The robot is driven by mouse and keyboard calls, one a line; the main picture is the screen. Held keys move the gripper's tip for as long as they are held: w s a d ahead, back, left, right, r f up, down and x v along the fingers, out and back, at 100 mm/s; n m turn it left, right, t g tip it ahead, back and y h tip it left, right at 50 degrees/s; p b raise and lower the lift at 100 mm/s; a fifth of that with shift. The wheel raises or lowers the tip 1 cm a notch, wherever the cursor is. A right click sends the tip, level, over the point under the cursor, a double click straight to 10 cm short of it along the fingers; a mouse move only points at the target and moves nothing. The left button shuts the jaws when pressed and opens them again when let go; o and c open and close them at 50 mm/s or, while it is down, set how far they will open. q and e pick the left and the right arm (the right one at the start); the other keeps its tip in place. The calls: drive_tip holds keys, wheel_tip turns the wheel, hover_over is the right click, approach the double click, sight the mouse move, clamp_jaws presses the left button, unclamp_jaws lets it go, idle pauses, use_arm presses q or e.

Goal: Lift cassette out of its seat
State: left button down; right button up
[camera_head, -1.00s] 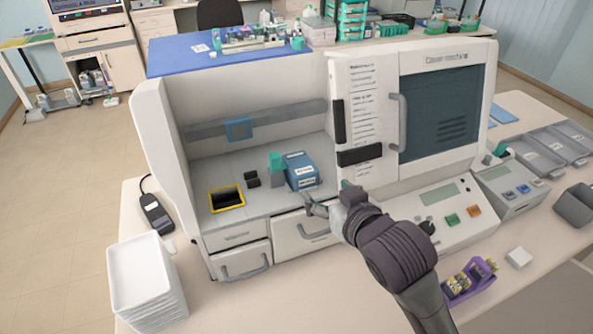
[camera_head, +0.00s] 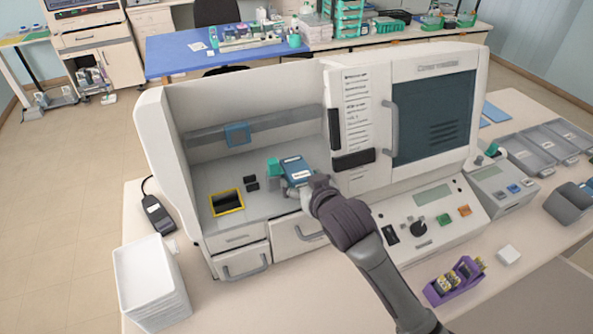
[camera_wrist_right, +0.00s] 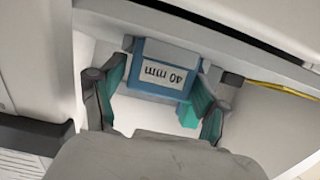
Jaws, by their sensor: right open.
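The cassette is a blue block with a white label (camera_head: 297,170) inside the open bay of the white machine. In the right wrist view the blue cassette (camera_wrist_right: 165,70) shows its "40 mm" label, upside down. My right gripper (camera_head: 297,187) is at the front of the cassette. In the right wrist view its teal-padded fingers (camera_wrist_right: 158,100) are open, one toward each side of the cassette, with a gap in front of it. The label side faces the gripper. The seat under the cassette is hidden. My left gripper is not in view.
A yellow-rimmed dark opening (camera_head: 227,203) and small black blocks (camera_head: 251,183) lie left of the cassette in the bay. The machine's upright panel (camera_head: 352,120) stands close on the right. Drawers (camera_head: 240,262) are below. White trays (camera_head: 150,285) are stacked front left.

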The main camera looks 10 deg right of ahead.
drive_tip(key=shift+s, duration=0.1)
drive_tip(key=c, duration=0.9)
drive_tip(key=shift+r, duration=0.1)
drive_tip(key=shift+c, duration=0.9)
drive_tip(key=shift+r, duration=0.1)
